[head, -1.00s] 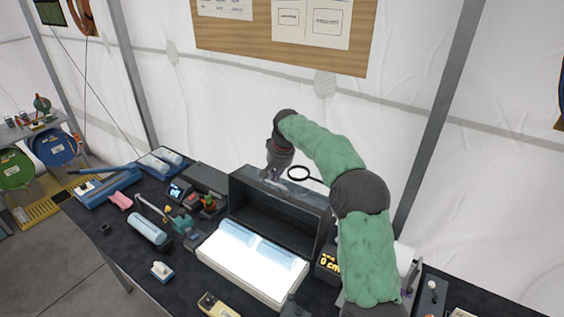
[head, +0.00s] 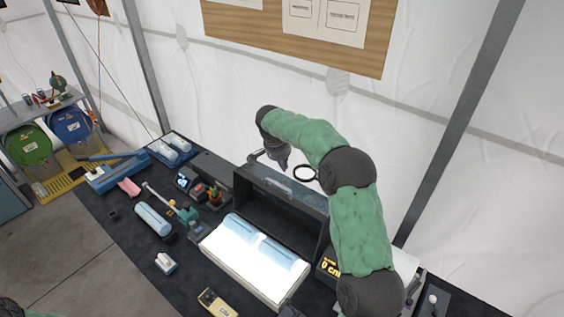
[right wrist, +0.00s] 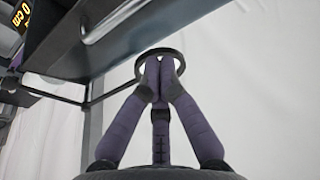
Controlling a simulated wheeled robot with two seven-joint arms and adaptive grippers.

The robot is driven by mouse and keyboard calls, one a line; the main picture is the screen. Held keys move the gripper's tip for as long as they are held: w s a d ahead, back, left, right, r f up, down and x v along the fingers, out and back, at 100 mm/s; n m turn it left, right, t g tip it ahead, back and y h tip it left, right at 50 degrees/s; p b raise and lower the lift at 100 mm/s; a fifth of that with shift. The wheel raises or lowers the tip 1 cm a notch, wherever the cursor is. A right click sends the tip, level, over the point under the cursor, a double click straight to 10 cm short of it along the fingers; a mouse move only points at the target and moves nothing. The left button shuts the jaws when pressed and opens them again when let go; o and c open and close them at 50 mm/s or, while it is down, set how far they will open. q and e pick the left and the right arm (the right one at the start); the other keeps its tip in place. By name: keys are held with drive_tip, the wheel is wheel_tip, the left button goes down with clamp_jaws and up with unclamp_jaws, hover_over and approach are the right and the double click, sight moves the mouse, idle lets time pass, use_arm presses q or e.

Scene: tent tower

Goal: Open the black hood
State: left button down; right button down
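The black hood (head: 312,232) stands raised on the dark table, its hollow inside facing the front. A light metal handle (head: 273,185) runs along its upper panel. In front of it lies a bright white panel (head: 230,258) with two pale blue cylinders. My right gripper (head: 256,156) is at the hood's upper far-left edge, partly hidden by my arm. In the right wrist view, its fingers (right wrist: 160,66) are together with nothing seen between them. The handle (right wrist: 112,20) shows above left of the fingertips, apart from them. My left gripper is out of view.
A magnifier ring (head: 305,173) stands behind the hood; in the right wrist view it overlaps the fingertips, and contact is unclear. An orange-lit display (head: 330,266) is right of the hood. Tools and a blue cylinder (head: 152,219) lie left. A tent wall is behind.

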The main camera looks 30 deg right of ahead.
sight(289, 182)
drive_tip(key=x, duration=0.6)
drive_tip(key=shift+d+f+p, duration=0.1)
drive_tip(key=shift+f+p, duration=0.2)
drive_tip(key=shift+p, duration=0.05)
drive_tip(key=a, duration=0.1)
drive_tip(key=s+a+r, duration=0.1)
drive_tip(key=a, duration=0.1)
drive_tip(key=shift+s+a+r+p, duration=0.25)
drive_tip(key=shift+r+p, duration=0.1)
drive_tip(key=shift+p, duration=0.05)
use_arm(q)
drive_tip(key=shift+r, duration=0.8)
